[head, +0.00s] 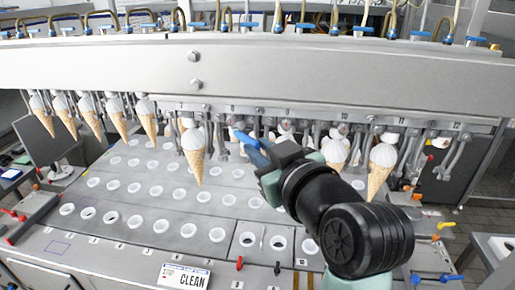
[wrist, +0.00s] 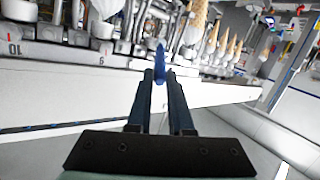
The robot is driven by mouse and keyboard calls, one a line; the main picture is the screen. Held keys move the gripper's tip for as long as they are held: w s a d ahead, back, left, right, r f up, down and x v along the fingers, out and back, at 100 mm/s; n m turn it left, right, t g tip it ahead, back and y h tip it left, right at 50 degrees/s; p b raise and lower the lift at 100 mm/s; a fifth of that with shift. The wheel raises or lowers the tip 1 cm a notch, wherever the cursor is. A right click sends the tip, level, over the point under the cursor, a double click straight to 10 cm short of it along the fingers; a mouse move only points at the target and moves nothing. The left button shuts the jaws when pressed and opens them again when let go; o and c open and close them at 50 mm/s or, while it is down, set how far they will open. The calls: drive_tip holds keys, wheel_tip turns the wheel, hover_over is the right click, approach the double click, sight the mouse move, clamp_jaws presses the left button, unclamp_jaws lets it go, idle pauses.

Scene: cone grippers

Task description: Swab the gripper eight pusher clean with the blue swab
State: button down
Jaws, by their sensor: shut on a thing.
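My gripper (head: 264,158) is shut on the blue swab (head: 250,146), which points up and left in the head view. In the wrist view the swab (wrist: 160,62) sticks out beyond the fingertips of my gripper (wrist: 160,80). Cone gripper eight (head: 233,125) hangs under the label 8 on the rail and holds no cone that I can see. The swab's tip is close to it in the head view; whether they touch I cannot tell. The pusher of gripper eight is too small and partly covered to make out its state.
Ice cream cones (head: 194,150) hang left of gripper eight, and another cone (head: 382,165) hangs to the right. Below is a metal plate (head: 140,205) with rows of round holes. A CLEAN sign (head: 186,277) stands at the front. The wide metal beam (head: 120,65) runs above.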

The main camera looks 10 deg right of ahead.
drive_tip(key=shift+d, duration=0.3)
drive_tip(key=shift+s, duration=0.1)
drive_tip(key=s+a, duration=0.2)
drive_tip(key=s, duration=0.3)
drive_tip(key=shift+s, duration=0.35)
